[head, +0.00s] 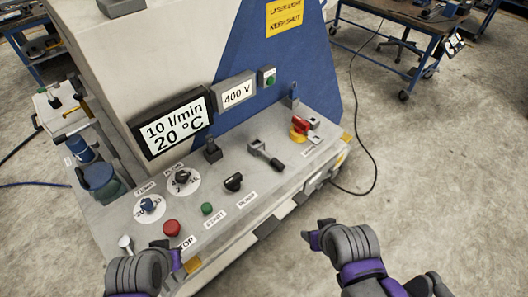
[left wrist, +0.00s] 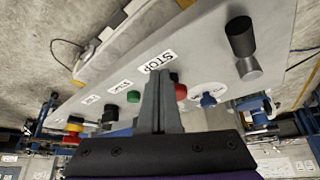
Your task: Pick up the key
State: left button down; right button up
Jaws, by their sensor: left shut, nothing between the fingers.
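I cannot clearly make out a key in either view. A grey control panel (head: 225,205) carries knobs, buttons and levers, including a grey lever with a black handle (head: 265,154) and a red and yellow switch (head: 300,128). My left gripper (head: 177,260) is at the panel's front edge, near the red stop button (head: 171,228). In the left wrist view its fingers (left wrist: 160,76) are shut and empty, in front of the red button (left wrist: 181,92). My right gripper (head: 314,238) is over the floor, right of the panel; its jaw opening is unclear.
A silver-stemmed knob (head: 125,243) stands at the panel's left front corner; a dark cylinder on a silver base (left wrist: 241,45) is close in the left wrist view. A blue cup (head: 100,182) is left of the panel. The floor at right is open, with a black cable (head: 374,150).

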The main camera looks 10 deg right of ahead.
aim_at(209, 139)
jog(key=i+l+u, duration=0.15)
jog(key=l, duration=0.2)
jog(key=i+l+u, duration=0.15)
jog(key=l, duration=0.25)
jog(key=i+l+u, duration=0.1)
jog(key=l, duration=0.25)
jog(key=i+l+u, duration=0.15)
jog(key=l, duration=0.25)
jog(key=i+l+u, duration=0.15)
jog(key=l, duration=0.25)
jog(key=k, duration=0.05)
